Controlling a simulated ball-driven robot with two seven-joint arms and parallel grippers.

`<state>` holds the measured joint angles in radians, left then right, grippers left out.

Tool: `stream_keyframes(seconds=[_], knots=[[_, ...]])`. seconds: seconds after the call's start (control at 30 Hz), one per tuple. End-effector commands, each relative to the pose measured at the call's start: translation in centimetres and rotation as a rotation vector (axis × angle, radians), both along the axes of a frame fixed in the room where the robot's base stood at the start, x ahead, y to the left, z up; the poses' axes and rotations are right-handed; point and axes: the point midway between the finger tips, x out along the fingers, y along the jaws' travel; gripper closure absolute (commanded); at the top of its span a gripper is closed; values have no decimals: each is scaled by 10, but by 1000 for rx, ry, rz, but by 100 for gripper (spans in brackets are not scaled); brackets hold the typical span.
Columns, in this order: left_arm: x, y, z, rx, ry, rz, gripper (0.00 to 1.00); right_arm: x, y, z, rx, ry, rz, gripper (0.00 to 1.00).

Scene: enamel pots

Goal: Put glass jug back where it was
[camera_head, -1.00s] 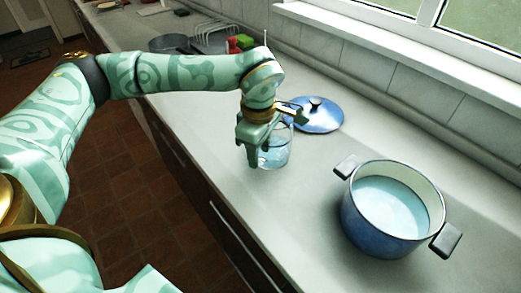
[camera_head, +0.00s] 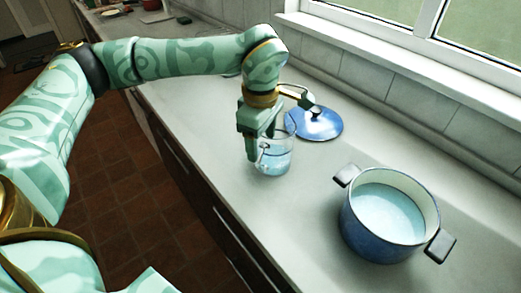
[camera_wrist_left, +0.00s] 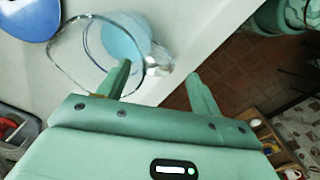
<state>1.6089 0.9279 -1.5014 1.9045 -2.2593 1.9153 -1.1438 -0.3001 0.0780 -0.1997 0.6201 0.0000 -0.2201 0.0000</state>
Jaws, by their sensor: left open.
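The clear glass jug (camera_head: 279,160) stands upright on the light worktop with pale blue liquid in it. In the left wrist view the jug (camera_wrist_left: 122,38) is seen from above, with its round rim at the upper left. My left gripper (camera_head: 257,150) is at the near left side of the jug in the head view and partly covers it. In the left wrist view its two fingers (camera_wrist_left: 160,80) are spread apart, with the jug's handle side close to the left finger. I cannot tell whether they touch. My right gripper is not in view.
A blue pot (camera_head: 385,232) with pale liquid stands open to the right, its handles sticking out. Its blue lid (camera_head: 318,124) lies behind the jug. The tiled wall (camera_head: 400,85) bounds the worktop at the back. The front edge is close to the jug.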

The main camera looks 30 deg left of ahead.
Motion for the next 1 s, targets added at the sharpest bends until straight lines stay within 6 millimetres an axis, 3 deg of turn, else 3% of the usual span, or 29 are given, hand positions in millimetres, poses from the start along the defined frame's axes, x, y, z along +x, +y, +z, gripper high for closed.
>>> stream_keyframes(seconds=[0.03, 0.1, 0.3, 1.0], knots=[[0, 0, 18, 0, -6, 1, 35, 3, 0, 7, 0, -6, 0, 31], [0, 0, 32, -1, -5, 1, 35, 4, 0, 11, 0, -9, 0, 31], [-2, 0, 55, 0, 0, 1, 35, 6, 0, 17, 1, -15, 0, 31], [-2, 0, 58, 0, 2, 0, 35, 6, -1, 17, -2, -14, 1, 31]])
